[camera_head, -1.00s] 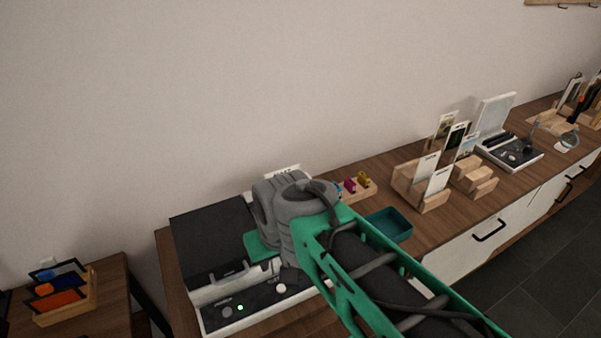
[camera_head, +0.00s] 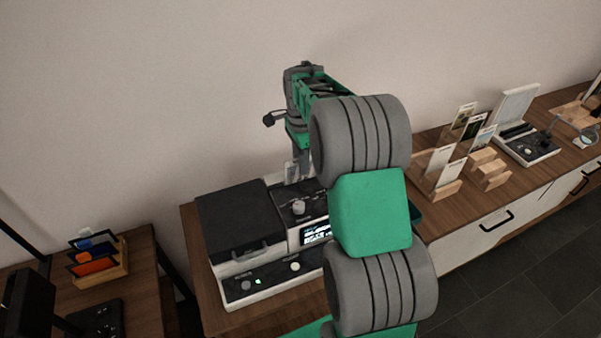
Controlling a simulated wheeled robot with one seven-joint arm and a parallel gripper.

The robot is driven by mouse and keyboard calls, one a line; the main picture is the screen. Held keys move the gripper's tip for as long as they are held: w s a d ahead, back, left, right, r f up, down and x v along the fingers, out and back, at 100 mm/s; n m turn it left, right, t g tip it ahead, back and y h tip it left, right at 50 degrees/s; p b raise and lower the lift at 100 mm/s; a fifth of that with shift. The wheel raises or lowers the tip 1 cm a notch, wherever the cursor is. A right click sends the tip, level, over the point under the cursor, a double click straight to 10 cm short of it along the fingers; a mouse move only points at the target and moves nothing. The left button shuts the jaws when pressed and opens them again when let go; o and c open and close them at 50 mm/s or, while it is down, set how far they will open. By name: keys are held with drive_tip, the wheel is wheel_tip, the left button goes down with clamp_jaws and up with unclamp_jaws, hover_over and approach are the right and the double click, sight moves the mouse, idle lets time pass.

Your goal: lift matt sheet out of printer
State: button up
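The printer (camera_head: 235,222) is a black and white machine with a dark lid, knobs and a small lit screen (camera_head: 317,233), on the wooden counter at the lower middle. My gripper (camera_head: 299,172) points down at the back of the printer. My own arm links hide part of the printer's right side. A small pale piece (camera_head: 290,172) shows beside the fingers; it may be the edge of a sheet, but I cannot tell whether it is held. The fingertips are too small and too covered to show whether they are open or shut.
On the counter (camera_head: 445,226) to the right stand wooden holders (camera_head: 430,183) with several cards and a black and white device (camera_head: 528,145). A separate table (camera_head: 140,262) at left bears a wooden rack (camera_head: 98,270). The wall is close behind.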

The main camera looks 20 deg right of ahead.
wheel_tip(320, 180, down, 3)
drive_tip(key=shift+r, duration=0.1)
clamp_jaws()
idle(0.6)
